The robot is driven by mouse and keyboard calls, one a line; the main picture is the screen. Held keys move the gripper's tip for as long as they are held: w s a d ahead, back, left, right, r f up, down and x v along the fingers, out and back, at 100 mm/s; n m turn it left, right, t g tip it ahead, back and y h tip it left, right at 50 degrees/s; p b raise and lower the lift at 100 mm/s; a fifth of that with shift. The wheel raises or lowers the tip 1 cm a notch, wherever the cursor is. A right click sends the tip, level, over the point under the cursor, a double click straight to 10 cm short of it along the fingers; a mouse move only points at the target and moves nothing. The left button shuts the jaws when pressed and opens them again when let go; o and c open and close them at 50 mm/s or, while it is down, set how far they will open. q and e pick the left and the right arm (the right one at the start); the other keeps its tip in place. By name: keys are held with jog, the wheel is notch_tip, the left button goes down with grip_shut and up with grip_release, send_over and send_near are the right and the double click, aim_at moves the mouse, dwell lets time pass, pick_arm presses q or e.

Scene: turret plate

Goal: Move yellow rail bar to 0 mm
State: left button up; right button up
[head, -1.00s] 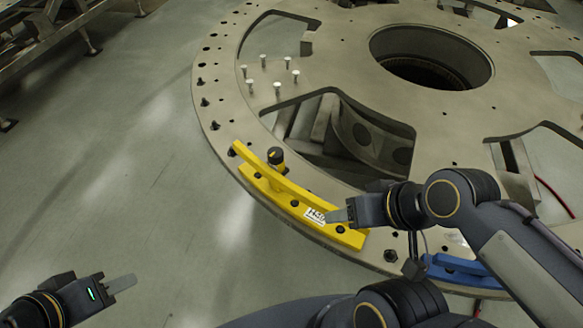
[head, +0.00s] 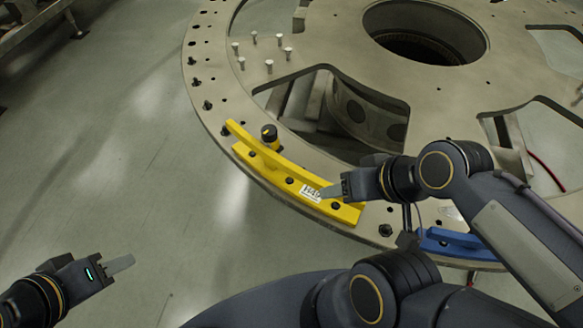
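The yellow rail bar (head: 285,175) lies along the near left rim of the large turret plate (head: 335,125). It has a raised rail, dark bolts, a black knob (head: 269,132) beside it and a white label (head: 311,191) near its right end. My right gripper (head: 330,191) has its fingertip at the label end of the bar. I cannot tell whether it touches the bar or whether its fingers are apart. My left gripper (head: 121,263) is at the lower left, over the floor and away from the bar. The label's print is too small to read surely.
A blue bar (head: 455,243) lies on the rim to the right, partly behind my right arm. Several upright pins (head: 254,37) stand on the plate. The plate has large cut-outs and a round central hole (head: 425,45). The floor (head: 130,160) at left is clear.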

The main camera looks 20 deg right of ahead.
dwell(0.3)
jog(key=shift+c, duration=1.1)
jog(key=shift+w+r+p, duration=0.25)
jog(key=shift+r+p, duration=0.05)
jog(key=shift+c, duration=1.3)
jog(key=n+g+h+p, duration=0.4)
jog(key=n+g+p, duration=0.15)
jog(key=n, duration=0.25)
send_near(290, 165)
jog(key=shift+s+d, duration=0.1)
jog(key=shift+d, duration=0.2)
jog(key=shift+a+f, duration=0.1)
jog(key=shift+a, duration=0.1)
jog(key=shift+f+b, duration=3.55)
jog(key=shift+f, duration=1)
